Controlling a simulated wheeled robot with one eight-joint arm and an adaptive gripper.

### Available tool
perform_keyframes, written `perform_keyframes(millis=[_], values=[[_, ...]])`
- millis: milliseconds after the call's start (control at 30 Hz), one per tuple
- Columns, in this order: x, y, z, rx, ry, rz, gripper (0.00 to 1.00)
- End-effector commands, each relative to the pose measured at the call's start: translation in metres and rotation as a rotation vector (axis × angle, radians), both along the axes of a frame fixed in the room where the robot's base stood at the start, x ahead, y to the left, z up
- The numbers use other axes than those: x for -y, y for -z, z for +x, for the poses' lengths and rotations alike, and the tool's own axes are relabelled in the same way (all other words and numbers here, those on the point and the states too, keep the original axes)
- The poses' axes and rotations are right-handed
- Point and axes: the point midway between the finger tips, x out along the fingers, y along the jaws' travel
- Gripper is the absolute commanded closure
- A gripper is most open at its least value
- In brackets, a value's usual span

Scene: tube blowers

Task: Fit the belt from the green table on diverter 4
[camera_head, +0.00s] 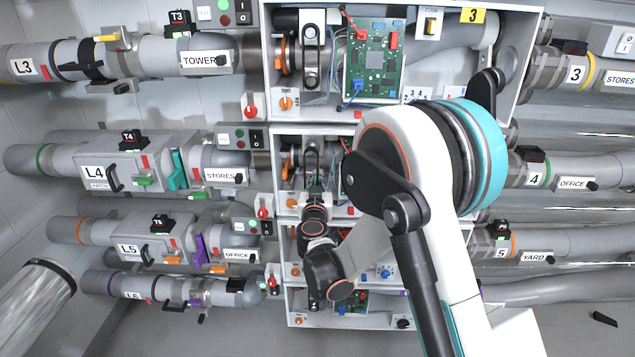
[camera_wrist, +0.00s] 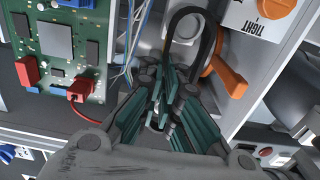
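Diverter 4 is the open grey cabinet (camera_head: 271,150) between the L4 pipe and pipe 4. My gripper (camera_head: 313,190) is inside its front opening, partly hidden by my own arm. In the wrist view my gripper (camera_wrist: 168,85) has its teal-padded fingers drawn close together. A black belt loop (camera_wrist: 196,10) rises from between the fingertips and arches in front of a pale round part (camera_wrist: 183,27). Whether it lies around that part is unclear. An orange lever (camera_wrist: 228,76) is just right of the loop. An orange knob (camera_wrist: 277,7) sits by the TIGHT label. The green table is not in view.
A green circuit board (camera_wrist: 65,45) with a red wire stands left of my gripper. Cabinet 3 (camera_head: 530,40) is above, and further cabinets are below. Pipes L4 (camera_head: 60,158) and 4 (camera_head: 570,168) flank the cabinet. A small black object (camera_head: 605,319) lies at lower right.

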Motion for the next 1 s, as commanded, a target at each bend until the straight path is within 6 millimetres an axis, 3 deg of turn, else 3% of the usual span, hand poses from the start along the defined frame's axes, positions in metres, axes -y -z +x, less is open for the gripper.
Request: perform_keyframes(millis=[1000], values=[[0.0001, -0.0002, 0.0077, 0.000, 0.003, 0.000, 1.00]])
